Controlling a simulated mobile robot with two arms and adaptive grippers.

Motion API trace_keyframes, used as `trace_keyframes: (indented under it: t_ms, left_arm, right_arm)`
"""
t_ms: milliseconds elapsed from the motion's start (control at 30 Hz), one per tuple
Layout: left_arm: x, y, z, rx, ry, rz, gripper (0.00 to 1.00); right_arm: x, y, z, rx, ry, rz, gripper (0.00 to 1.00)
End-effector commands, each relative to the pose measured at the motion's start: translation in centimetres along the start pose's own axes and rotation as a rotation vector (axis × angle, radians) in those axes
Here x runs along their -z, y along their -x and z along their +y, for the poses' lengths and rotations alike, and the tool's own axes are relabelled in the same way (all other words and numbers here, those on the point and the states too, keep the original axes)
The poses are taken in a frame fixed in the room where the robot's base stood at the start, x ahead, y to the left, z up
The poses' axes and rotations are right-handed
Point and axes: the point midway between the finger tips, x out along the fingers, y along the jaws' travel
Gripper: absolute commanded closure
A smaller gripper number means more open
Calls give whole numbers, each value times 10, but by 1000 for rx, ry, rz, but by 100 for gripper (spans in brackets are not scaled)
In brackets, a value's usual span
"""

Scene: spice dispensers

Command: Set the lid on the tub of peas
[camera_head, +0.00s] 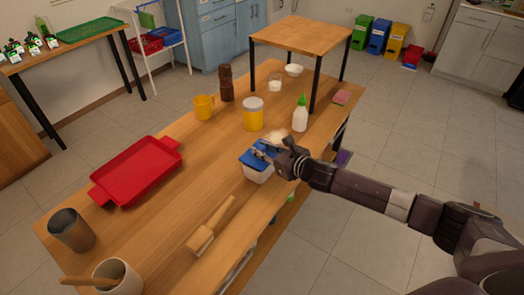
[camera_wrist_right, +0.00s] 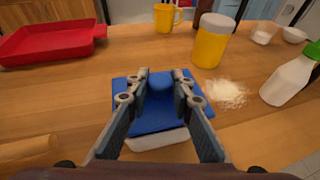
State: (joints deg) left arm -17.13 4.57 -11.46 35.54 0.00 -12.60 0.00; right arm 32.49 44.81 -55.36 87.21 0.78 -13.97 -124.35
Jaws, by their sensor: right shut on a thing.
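The white tub of peas (camera_head: 258,174) stands on the wooden table near its right edge; its contents are hidden. The blue lid (camera_head: 250,158) lies over the tub's mouth, and I cannot tell whether it is fully seated. My right gripper (camera_head: 268,152) is above the tub. The front wall of the tub (camera_wrist_right: 156,140) shows below the lid's near edge. My left gripper is not in view.
White powder (camera_wrist_right: 226,93) lies spilled beside the tub. A green-capped bottle (camera_head: 300,116), a yellow jar (camera_head: 253,114) and a yellow mug (camera_head: 204,107) stand behind.

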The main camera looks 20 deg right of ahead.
Motion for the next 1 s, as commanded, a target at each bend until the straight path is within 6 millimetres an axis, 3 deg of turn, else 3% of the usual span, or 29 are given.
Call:
trace_keyframes:
  t_ms: [500,533,667,1000]
  left_arm:
    - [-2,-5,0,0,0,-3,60]
    - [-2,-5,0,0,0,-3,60]
    - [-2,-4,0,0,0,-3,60]
    - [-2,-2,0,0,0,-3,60]
  right_arm:
    - [12,-4,0,0,0,-1,100]
    - [12,-4,0,0,0,-1,78]
    - [11,-4,0,0,0,-1,64]
    - [8,-3,0,1,1,-2,62]
